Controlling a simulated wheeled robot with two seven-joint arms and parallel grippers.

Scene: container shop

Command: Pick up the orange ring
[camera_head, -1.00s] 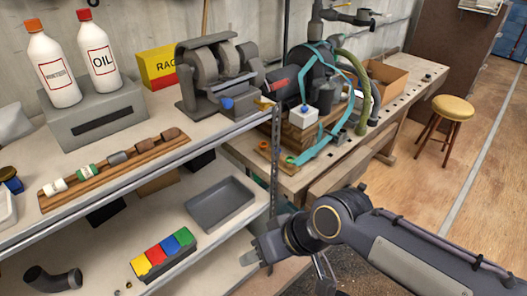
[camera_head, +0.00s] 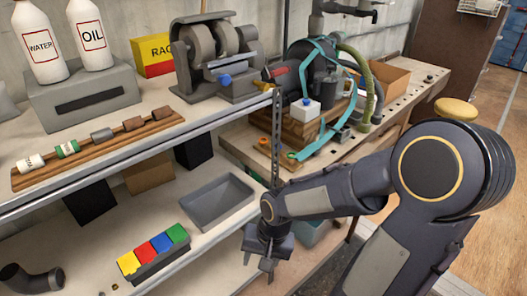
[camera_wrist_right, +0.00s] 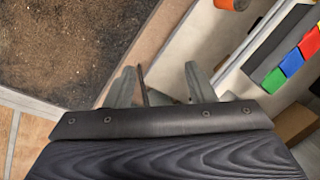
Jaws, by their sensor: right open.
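My right gripper (camera_head: 268,264) points down in front of the lower shelf, to the right of the coloured blocks and below the workbench top, well apart from the orange piece. In the right wrist view my right gripper's fingers (camera_wrist_right: 165,85) are spread with nothing seen held between them. My left gripper is out of view.
The lower shelf holds a grey tray (camera_head: 218,203), a holder of coloured blocks (camera_head: 152,252) and a dark elbow pipe (camera_head: 32,280). A perforated shelf post (camera_head: 276,135) stands before the workbench (camera_head: 400,112). A grinder (camera_head: 215,55) and bottles stand on the upper shelf.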

